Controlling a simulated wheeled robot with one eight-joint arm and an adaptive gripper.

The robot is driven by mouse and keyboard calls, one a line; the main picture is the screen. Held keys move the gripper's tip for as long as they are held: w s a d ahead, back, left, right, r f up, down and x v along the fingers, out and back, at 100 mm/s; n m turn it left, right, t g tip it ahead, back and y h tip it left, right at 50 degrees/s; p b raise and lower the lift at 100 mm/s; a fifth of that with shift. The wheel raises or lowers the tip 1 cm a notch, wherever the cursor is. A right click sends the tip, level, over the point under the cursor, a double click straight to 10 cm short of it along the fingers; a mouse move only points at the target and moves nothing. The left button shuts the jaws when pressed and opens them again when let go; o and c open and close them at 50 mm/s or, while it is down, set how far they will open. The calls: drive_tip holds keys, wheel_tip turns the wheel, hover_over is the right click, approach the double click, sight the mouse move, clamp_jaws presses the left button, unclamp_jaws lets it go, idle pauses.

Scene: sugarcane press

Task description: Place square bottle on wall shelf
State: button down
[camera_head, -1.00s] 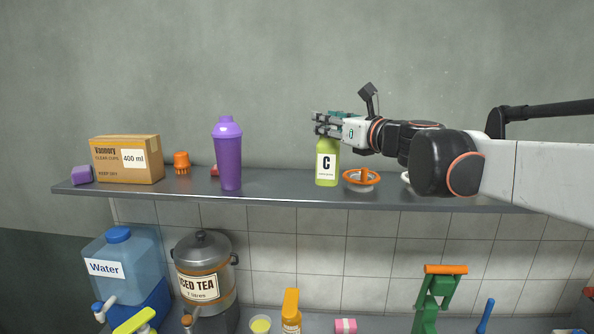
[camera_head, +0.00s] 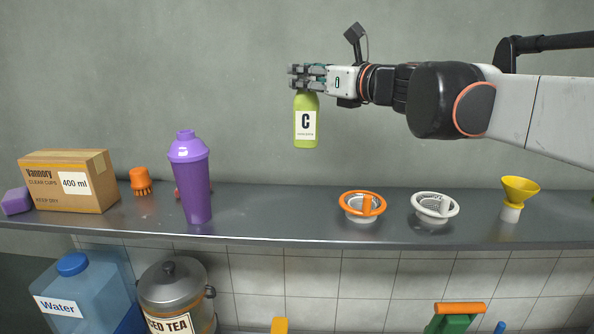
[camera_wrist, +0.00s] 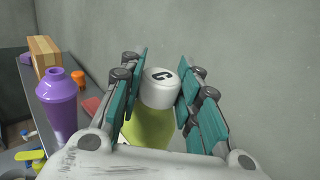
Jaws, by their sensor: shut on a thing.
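The square bottle (camera_head: 306,124) is light green with a white label marked C. It hangs upright in the air, its base above the shelf top. My gripper (camera_head: 306,77) is shut on its top from the right side. In the wrist view, the bottle's white cap (camera_wrist: 160,88) sits between the teal finger pads, with the green body (camera_wrist: 148,132) below. The wall shelf (camera_head: 280,210) is a long grey metal ledge along the wall.
On the shelf stand a cardboard box (camera_head: 68,182), an orange reamer (camera_head: 141,182), a purple shaker (camera_head: 190,178), an orange strainer (camera_head: 362,205), a white strainer (camera_head: 433,207) and a yellow funnel (camera_head: 519,192). The shelf between shaker and orange strainer is clear.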

wheel_tip(320, 180, down, 18)
drive_tip(key=p, duration=0.1)
idle(0.4)
drive_tip(key=c, duration=1.2)
unclamp_jaws()
drive_tip(key=shift+w+f, duration=0.1)
drive_tip(key=b+v, duration=0.2)
drive_tip(key=v, duration=1)
